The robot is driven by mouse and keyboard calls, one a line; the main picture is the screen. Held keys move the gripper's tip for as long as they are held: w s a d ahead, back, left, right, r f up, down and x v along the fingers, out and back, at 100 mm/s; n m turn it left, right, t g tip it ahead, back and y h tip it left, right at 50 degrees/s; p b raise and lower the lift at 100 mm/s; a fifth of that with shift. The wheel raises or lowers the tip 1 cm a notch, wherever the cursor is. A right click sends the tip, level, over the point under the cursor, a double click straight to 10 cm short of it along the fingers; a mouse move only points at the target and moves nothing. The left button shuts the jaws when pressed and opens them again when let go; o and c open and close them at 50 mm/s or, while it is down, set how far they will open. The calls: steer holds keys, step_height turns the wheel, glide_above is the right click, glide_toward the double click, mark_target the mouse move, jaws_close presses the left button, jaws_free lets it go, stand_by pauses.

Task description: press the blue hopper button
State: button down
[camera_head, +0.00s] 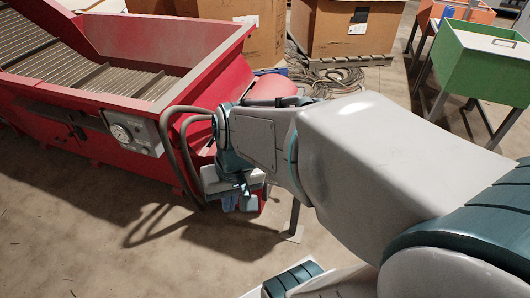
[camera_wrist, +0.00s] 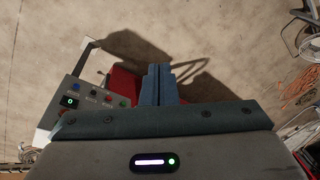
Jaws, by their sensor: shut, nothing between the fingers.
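The blue button (camera_wrist: 76,87) sits at the upper left of a grey control panel (camera_wrist: 82,111) in the wrist view. Other buttons run beside it, including a red and a green one, above and right of a small display reading 0. My gripper (camera_wrist: 160,68) is shut and empty, its fingertips apart from the blue button and to its right in the picture. My gripper (camera_head: 247,204) also shows in the head view, low in front of the red hopper. I cannot make out the blue button in the head view, where my arm covers much of that area.
The red hopper (camera_head: 205,68) with a slatted conveyor fills the left. A grey box with a dial (camera_head: 120,134) is on its side. Cardboard boxes (camera_head: 345,28), coiled cable (camera_head: 335,80) and a green bin (camera_head: 485,65) stand behind. The floor at front left is clear.

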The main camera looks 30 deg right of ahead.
steer(key=w+a+f+m+y+b, duration=0.1)
steer(key=w+f+m+y+b, duration=0.15)
steer(key=f+y+b, duration=0.4)
steer(key=w+a+f+m+y+b, duration=0.1)
steer(key=w+f+m+b, duration=0.15)
steer(key=f, duration=0.65)
steer(key=w+d+f+m+t+y+b, duration=0.35)
steer(key=w+f+m+t+b, duration=0.2)
steer(key=w+f+b, duration=0.2)
steer(key=w+d+f+m+t+h+b, duration=0.1)
steer(key=d+f+m+t+h+b, duration=0.4)
steer(key=d+f, duration=0.5)
steer(key=w+d+f+m+t+h+b, duration=0.1)
steer(key=d+f+m+t+h+b, duration=0.4)
steer(key=d+f+m, duration=0.5)
steer(key=d+f+h+b, duration=0.1)
steer(key=d+h+b, duration=0.1)
steer(key=d, duration=0.4)
steer(key=shift+h, duration=0.9)
steer(key=shift+t, duration=0.25)
steer(key=w+d, duration=0.5)
steer(key=d, duration=0.1)
steer(key=shift+w+d+p, duration=0.3)
steer(key=shift+w+d, duration=0.05)
steer(key=shift+w, duration=0.1)
